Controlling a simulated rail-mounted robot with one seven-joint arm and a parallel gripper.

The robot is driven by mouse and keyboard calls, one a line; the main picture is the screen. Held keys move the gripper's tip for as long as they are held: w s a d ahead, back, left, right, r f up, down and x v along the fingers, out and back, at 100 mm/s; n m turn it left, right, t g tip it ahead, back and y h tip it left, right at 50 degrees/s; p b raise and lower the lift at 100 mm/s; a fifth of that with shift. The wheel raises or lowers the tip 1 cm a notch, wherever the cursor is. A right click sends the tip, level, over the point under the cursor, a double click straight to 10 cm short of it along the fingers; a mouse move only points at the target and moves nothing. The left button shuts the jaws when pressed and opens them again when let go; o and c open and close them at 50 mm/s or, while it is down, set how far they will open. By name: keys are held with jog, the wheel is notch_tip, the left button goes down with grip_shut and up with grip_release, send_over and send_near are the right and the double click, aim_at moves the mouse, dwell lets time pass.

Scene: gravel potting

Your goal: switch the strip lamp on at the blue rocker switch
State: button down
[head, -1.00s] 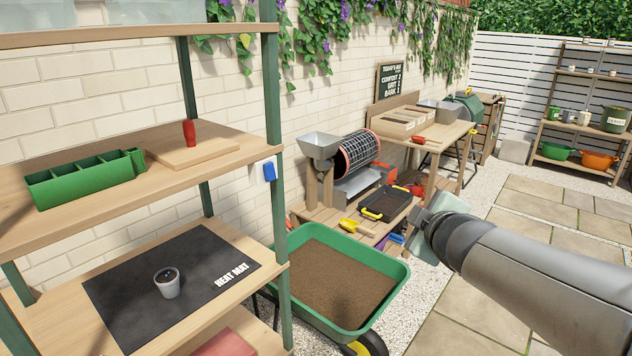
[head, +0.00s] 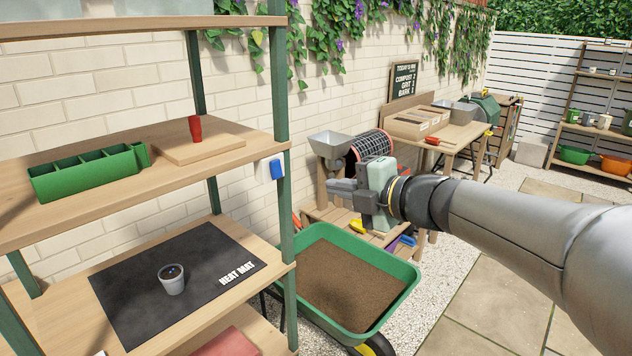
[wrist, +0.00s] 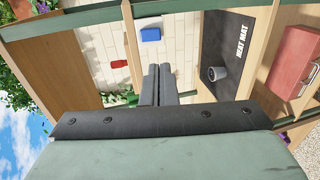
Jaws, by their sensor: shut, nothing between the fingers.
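The blue rocker switch (head: 277,169) sits on a white plate on the shelf's front right post, at the level of the middle shelf board. It also shows in the wrist view (wrist: 150,34), beyond my fingertips. My gripper (head: 332,188) is shut and empty. In the head view it is to the right of the switch and apart from it, with its fingers pointing left. In the wrist view the two closed fingers (wrist: 158,72) point up towards the switch, with a gap between. I cannot make out the strip lamp in either view.
The shelf post (head: 283,110) stands beside the switch. The middle shelf holds a green planter (head: 85,176) and a red-handled tool (head: 195,129). Below, a small pot (head: 172,280) stands on the heat mat (head: 130,315). A green wheelbarrow (head: 398,300) is under my gripper.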

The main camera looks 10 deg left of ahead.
aim_at(279, 177)
jog(key=p+x, duration=0.2)
jog(key=x, duration=1.1)
jog(key=shift+w+a+f, duration=0.1)
jog(key=shift+w+a, duration=0.05)
jog(key=shift+a, duration=0.05)
